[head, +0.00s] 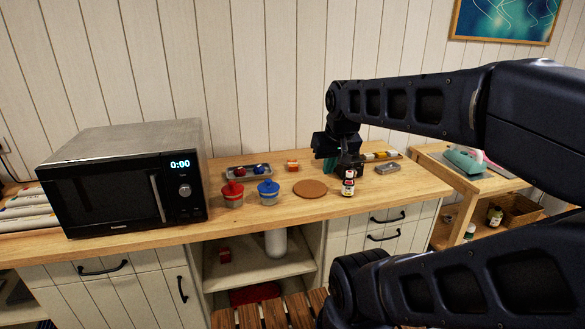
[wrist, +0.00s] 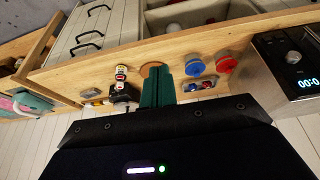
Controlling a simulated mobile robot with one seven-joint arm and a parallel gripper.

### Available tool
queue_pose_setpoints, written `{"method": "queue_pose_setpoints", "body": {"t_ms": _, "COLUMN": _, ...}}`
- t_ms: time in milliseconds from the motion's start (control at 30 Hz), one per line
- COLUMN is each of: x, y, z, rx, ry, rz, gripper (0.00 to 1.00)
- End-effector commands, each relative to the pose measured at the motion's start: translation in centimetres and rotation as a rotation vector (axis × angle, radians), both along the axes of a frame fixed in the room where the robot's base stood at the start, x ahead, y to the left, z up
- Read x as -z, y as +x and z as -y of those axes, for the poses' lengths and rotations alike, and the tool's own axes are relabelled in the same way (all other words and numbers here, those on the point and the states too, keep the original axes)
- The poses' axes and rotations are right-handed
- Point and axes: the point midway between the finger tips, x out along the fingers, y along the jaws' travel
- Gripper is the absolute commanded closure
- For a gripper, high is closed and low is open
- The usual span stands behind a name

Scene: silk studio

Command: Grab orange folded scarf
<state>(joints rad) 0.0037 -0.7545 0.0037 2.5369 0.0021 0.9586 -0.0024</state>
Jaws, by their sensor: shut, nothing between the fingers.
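A small orange folded bundle with a pale band (head: 293,166), which looks like the orange folded scarf, lies on the wooden counter near the wall, right of the small tray. My gripper (head: 331,164) is to the right of it in the head view, above the back of the counter, and apart from it. Its green fingers (wrist: 157,92) are together and empty in the wrist view. I cannot make out the scarf in the wrist view; the fingers and gripper body cover part of the counter there.
Red (head: 233,194) and blue (head: 268,191) lidded jars stand near a round brown mat (head: 310,188). A small labelled bottle (head: 348,183) stands in front of my gripper. A grey tray (head: 235,174) holds small items. A microwave (head: 120,180) fills the left.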

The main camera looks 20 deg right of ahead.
Motion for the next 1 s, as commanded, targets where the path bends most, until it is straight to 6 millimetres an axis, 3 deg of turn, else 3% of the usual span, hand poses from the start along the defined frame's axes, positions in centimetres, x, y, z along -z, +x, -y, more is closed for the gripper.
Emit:
{"method": "queue_pose_setpoints", "body": {"t_ms": 133, "x": 0.0, "y": 0.0, "z": 0.0, "rx": 0.0, "ry": 0.0, "rz": 0.0, "gripper": 1.0}}
{"method": "queue_pose_setpoints", "body": {"t_ms": 167, "x": 0.0, "y": 0.0, "z": 0.0, "rx": 0.0, "ry": 0.0, "rz": 0.0, "gripper": 0.96}}
{"method": "queue_pose_setpoints", "body": {"t_ms": 600, "x": 0.0, "y": 0.0, "z": 0.0, "rx": 0.0, "ry": 0.0, "rz": 0.0, "gripper": 0.1}}
{"method": "queue_pose_setpoints", "body": {"t_ms": 667, "x": 0.0, "y": 0.0, "z": 0.0, "rx": 0.0, "ry": 0.0, "rz": 0.0, "gripper": 0.0}}
{"method": "queue_pose_setpoints", "body": {"t_ms": 1000, "x": -0.58, "y": 0.97, "z": 0.07, "rx": -0.021, "ry": -0.014, "rz": -0.009, "gripper": 0.0}}
